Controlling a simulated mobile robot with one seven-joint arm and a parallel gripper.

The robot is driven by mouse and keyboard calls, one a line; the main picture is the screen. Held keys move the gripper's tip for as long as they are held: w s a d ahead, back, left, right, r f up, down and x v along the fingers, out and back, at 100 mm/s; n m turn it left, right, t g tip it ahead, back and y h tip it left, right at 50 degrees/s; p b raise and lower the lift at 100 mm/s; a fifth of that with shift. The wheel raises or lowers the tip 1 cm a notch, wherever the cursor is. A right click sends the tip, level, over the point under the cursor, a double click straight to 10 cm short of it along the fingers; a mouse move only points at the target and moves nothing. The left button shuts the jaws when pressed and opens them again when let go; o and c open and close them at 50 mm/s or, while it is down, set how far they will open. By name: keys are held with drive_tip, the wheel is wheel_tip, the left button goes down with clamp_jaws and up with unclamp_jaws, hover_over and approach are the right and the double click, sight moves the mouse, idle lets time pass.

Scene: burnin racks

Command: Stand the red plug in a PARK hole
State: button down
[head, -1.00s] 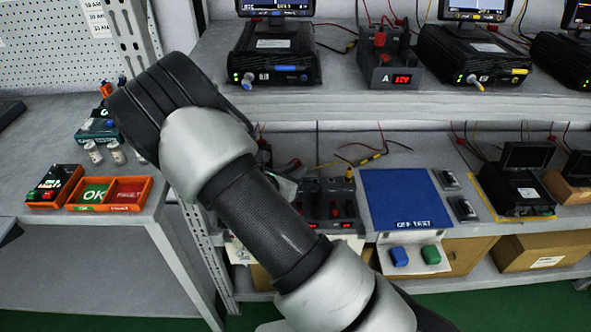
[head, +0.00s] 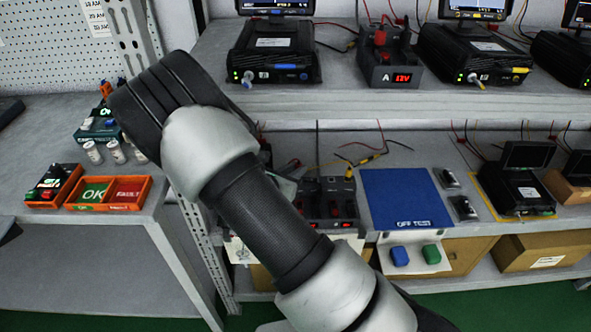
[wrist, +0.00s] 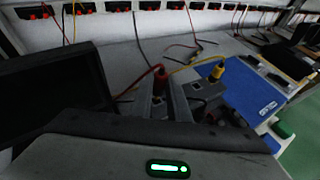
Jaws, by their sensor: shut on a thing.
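In the wrist view the red plug (wrist: 161,74) stands up between the two grey fingers of my gripper (wrist: 168,98), which is shut on it. A red wire runs from its top. Its lower end and any hole under it are hidden. A yellow plug (wrist: 217,69) stands just to the right, on a dark unit. In the head view my arm hides the gripper and the red plug. The dark bench unit (head: 343,208) shows beside my arm on the lower shelf. I cannot read a PARK label in either view.
A blue OFF TEST mat (head: 407,200) lies right of the dark unit, with blue (head: 399,256) and green (head: 431,254) blocks in front. The upper shelf (head: 380,104) overhangs at the back. Orange OK and FAULT bins (head: 108,207) stand on the left table. Loose wires cross the lower shelf.

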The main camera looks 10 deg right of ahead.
drive_tip(key=shift+f+b, duration=1.15)
drive_tip(key=shift+f, duration=0.1)
idle(1.1)
drive_tip(key=c, duration=1.6)
unclamp_jaws()
drive_tip(key=shift+o, duration=0.3)
drive_tip(key=o, duration=0.3)
drive_tip(key=shift+o, duration=0.2)
drive_tip(key=shift+r+p, duration=2.05)
drive_tip(key=shift+r, duration=0.75)
